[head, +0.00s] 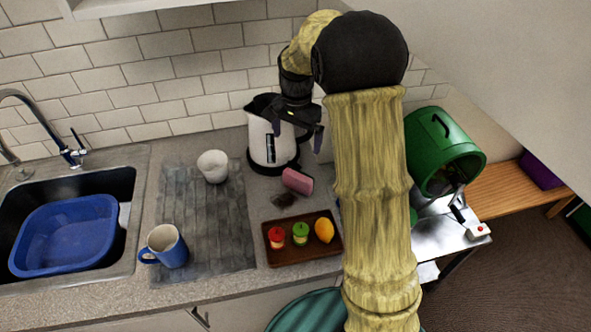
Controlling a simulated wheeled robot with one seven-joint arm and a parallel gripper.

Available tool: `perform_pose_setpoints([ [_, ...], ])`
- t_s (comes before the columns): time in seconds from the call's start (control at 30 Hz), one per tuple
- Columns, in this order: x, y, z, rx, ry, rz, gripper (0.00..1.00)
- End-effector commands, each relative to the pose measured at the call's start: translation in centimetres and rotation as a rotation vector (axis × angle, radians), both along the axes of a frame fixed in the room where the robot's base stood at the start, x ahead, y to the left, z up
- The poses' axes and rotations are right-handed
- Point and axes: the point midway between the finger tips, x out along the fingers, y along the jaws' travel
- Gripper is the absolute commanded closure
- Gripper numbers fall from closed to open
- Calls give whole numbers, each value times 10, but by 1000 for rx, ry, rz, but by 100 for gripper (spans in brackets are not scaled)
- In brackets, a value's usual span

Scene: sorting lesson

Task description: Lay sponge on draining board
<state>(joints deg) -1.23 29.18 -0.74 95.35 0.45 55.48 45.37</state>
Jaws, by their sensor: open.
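A pink block that looks like the sponge (298,181) is tilted on or just above the worktop, right of the kettle's base, with a dark patch beside it. The draining board (205,225) looks like a grey, slatted panel between the sink and the kettle. My gripper (292,128) is open, pointing down in front of the kettle's upper part, above the sponge in the picture. The sponge appears apart from the fingers. My arm hides the area right of it.
A white cup (213,166) and a blue mug (166,246) stand on the draining board, with bare slats between them. A kettle (262,145) is behind the sponge. A brown tray (290,259) holds toy-like food. The sink (125,190) contains a blue basin (65,235).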

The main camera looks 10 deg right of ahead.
Motion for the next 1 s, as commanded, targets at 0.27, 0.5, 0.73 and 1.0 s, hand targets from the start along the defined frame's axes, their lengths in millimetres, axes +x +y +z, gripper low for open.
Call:
perform_pose_setpoints([
  [0.27, 0, -2, 0, 0, 0, -5, 0],
  [0.5, -1, -2, -18, 0, 6, -4, 0],
  [0.73, -1, -3, -58, 0, 6, -6, 0],
  [1.0, -2, 1, -105, 1, 6, 2, 0],
])
